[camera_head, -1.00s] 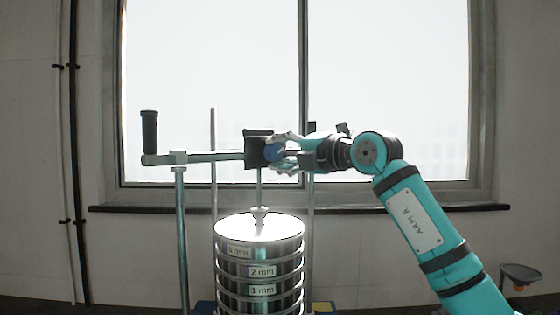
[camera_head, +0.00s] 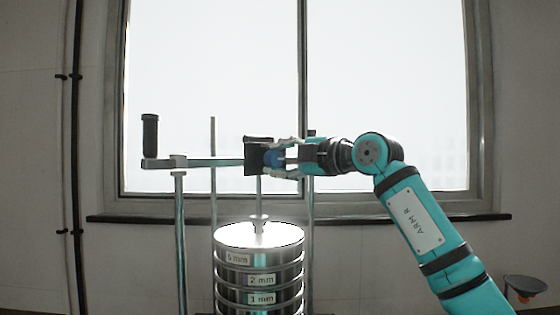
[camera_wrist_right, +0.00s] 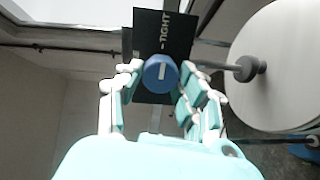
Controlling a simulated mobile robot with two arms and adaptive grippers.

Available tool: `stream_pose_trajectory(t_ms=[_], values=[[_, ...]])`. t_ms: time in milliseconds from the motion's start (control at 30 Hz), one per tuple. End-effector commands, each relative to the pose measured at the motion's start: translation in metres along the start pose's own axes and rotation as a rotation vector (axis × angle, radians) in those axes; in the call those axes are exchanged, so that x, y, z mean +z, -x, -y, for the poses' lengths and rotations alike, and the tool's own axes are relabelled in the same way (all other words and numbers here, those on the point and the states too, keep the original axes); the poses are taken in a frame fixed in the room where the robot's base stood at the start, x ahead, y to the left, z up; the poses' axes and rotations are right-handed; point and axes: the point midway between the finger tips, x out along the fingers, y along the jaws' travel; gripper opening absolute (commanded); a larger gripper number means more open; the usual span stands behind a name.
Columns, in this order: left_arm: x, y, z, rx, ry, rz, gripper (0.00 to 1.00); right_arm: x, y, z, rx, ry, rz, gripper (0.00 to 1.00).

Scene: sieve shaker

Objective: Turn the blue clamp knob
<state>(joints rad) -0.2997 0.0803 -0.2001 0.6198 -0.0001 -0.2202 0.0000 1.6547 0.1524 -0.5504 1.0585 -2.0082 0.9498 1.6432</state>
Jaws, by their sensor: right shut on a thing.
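The blue clamp knob (camera_head: 272,158) sits on the right face of a black clamp block (camera_head: 257,150) on the horizontal bar. In the right wrist view, the knob (camera_wrist_right: 160,73) faces me with its white mark line about upright. A black plate (camera_wrist_right: 170,28) behind it reads "TIGHT". My right gripper (camera_head: 279,158) reaches in from the right, level with the knob, and is shut on it. In the wrist view its fingers (camera_wrist_right: 160,84) lie on both sides of the knob. My left gripper is not in view.
A stack of labelled metal sieves (camera_head: 259,262) stands below the clamp, with a thin rod rising from its lid. The bar (camera_head: 215,162) runs left to a black upright handle (camera_head: 150,135). Metal posts (camera_head: 181,240) flank the stack. A window is behind.

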Motion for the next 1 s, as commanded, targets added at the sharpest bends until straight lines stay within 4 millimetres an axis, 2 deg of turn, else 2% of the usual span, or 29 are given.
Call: stream_pose_trajectory(t_ms=[300, 333, 500, 833, 1000], values=[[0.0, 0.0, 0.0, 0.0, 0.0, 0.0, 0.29, 0.001, 0.0, 0.001, -0.002, -0.006, 0.0, 0.05], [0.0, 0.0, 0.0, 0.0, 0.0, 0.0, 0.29, 0.001, 0.0, 0.001, -0.002, -0.006, 0.0, 0.4], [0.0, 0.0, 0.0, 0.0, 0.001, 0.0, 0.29, 0.001, 0.0, 0.001, -0.002, -0.005, 0.0, 0.61], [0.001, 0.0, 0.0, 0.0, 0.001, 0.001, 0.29, 0.001, 0.004, 0.0, 0.0, -0.002, 0.0, 0.61], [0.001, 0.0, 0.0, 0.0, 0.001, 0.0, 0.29, 0.002, 0.025, 0.0, 0.002, 0.0, 0.001, 0.61]])
